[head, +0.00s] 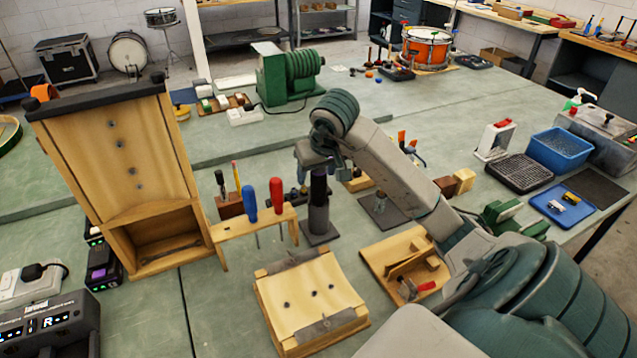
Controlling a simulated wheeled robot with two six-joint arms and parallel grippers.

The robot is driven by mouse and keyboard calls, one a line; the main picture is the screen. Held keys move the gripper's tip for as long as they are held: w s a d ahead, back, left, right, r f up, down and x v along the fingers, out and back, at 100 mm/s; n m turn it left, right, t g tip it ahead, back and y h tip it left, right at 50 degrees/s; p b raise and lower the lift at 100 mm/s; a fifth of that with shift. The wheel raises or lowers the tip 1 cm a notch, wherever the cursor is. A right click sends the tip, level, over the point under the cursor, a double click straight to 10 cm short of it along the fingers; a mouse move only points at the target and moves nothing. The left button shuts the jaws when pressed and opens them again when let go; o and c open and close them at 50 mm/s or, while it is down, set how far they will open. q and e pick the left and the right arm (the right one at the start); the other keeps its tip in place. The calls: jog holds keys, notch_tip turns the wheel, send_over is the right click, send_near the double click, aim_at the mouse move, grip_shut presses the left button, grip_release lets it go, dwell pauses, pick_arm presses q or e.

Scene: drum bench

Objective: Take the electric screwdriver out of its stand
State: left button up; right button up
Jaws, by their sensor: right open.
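My right gripper (317,170) comes in from the right and points down at the top of the screwdriver. Its jaws are open and at the screwdriver's upper end; whether they touch it I cannot tell. The top of the screwdriver is partly hidden by the gripper. My left gripper is not in view.
A wooden rack with blue (251,200) and red (276,195) screwdrivers stands close on the left. A curved wooden block (308,295) lies in front. A tall wooden cabinet (125,160) is further left. A grey plate with a post (380,207) sits right of the stand.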

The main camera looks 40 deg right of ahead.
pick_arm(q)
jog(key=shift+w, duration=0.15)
pick_arm(e)
jog(key=c, duration=1.1)
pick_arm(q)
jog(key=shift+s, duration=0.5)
pick_arm(e)
jog(key=shift+r, duration=0.1)
grip_shut()
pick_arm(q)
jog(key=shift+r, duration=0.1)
pick_arm(e)
jog(key=shift+r, duration=0.1)
